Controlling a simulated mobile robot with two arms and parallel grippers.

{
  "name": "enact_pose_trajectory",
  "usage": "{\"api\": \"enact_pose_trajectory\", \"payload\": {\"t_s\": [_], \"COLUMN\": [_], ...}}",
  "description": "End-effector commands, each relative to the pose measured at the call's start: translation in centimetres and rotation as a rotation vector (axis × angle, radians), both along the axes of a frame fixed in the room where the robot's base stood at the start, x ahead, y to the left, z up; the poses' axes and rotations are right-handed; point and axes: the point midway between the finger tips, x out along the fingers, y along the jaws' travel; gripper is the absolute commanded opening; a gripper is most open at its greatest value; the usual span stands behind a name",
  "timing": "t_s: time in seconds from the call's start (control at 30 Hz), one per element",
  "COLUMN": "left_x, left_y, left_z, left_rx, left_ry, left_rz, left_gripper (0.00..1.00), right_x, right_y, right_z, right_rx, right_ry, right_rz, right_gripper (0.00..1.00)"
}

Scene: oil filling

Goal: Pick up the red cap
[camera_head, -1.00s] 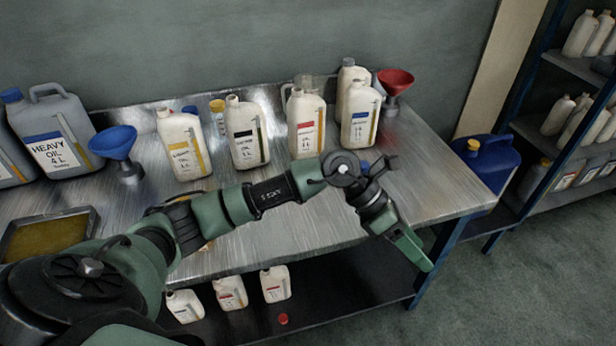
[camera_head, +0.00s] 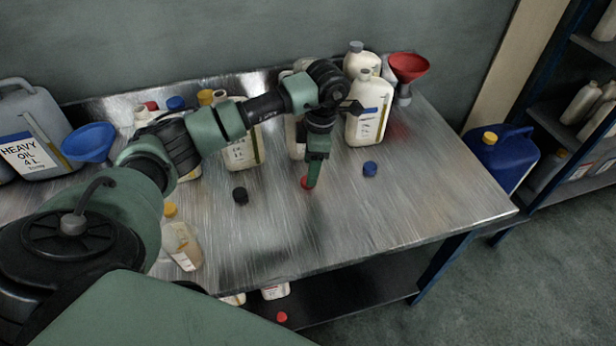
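A red cap (camera_head: 305,184) lies on the metal table, partly hidden behind the fingers of my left gripper (camera_head: 310,183). The gripper points down with its fingertips right at the cap. I see the fingers from the side, so I cannot tell whether they are open or closed on it. Another red cap (camera_head: 282,316) lies on the dark lower shelf. My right gripper is out of view.
A black cap (camera_head: 240,196) and a blue cap (camera_head: 370,169) lie on either side. White oil bottles (camera_head: 367,122) stand behind, some hidden by my arm. A red funnel (camera_head: 408,67) stands at the back right. The table's right front is clear.

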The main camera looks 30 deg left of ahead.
Motion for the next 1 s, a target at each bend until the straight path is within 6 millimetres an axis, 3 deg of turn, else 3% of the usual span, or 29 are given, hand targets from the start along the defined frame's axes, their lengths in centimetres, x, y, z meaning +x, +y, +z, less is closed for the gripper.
{"api": "enact_pose_trajectory", "payload": {"t_s": [0.07,0.17,0.33,0.47,0.6,0.63,0.83,1.0], "left_x": [0.0,0.2,0.1,0.2,0.2,0.2,0.2,0.2], "left_y": [0.2,0.5,0.8,0.9,0.9,0.9,0.9,0.9], "left_z": [-0.8,-2.3,-4.6,-5.0,-5.0,-5.0,-5.0,-5.0], "left_rx": [-0.001,-0.001,-0.002,-0.002,-0.002,-0.002,-0.002,-0.002], "left_ry": [0.003,0.004,0.002,-0.001,-0.001,-0.001,-0.001,-0.001], "left_rz": [0.002,0.002,0.001,0.0,0.0,0.0,0.0,0.0], "left_gripper": [0.59,0.59,0.59,0.59,0.59,0.56,0.01,0.0], "right_x": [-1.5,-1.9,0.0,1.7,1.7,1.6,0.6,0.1], "right_y": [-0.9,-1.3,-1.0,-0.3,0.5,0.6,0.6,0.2], "right_z": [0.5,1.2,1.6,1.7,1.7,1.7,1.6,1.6], "right_rx": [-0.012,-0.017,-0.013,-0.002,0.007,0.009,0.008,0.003], "right_ry": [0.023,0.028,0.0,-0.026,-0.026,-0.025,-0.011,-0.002], "right_rz": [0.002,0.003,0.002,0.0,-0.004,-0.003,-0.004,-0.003], "right_gripper": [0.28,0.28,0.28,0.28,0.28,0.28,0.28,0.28]}}
